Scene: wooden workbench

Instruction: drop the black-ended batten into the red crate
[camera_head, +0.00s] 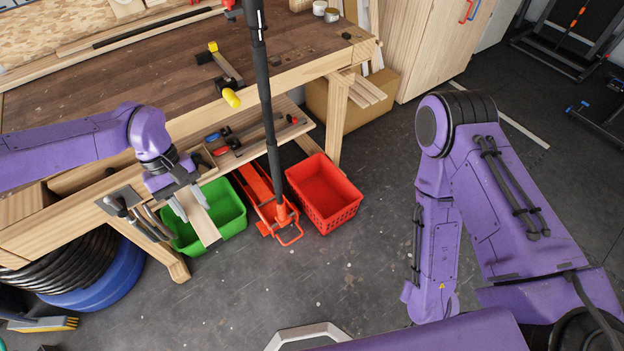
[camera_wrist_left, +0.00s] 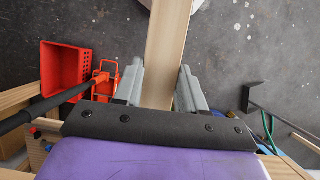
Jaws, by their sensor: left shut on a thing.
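My left gripper (camera_head: 190,204) is shut on a pale wooden batten (camera_head: 205,225), held in front of the workbench and overlapping the green crate in the head view. In the left wrist view the batten (camera_wrist_left: 166,45) runs between the two fingers (camera_wrist_left: 160,88) and out past the top edge. No black end shows on its visible part, so I cannot tell whether it is the black-ended one. The red crate (camera_head: 345,212) stands on the floor right of the gripper, and looks empty. It also shows at the left of the wrist view (camera_wrist_left: 46,72). My right gripper is out of view.
A green crate (camera_head: 236,226) stands on the floor below my left gripper. A red floor jack (camera_head: 262,203) with a long black handle (camera_head: 263,75) rises between the two crates. The workbench (camera_head: 120,75) and its leg (camera_head: 336,120) border them. Open floor lies in front.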

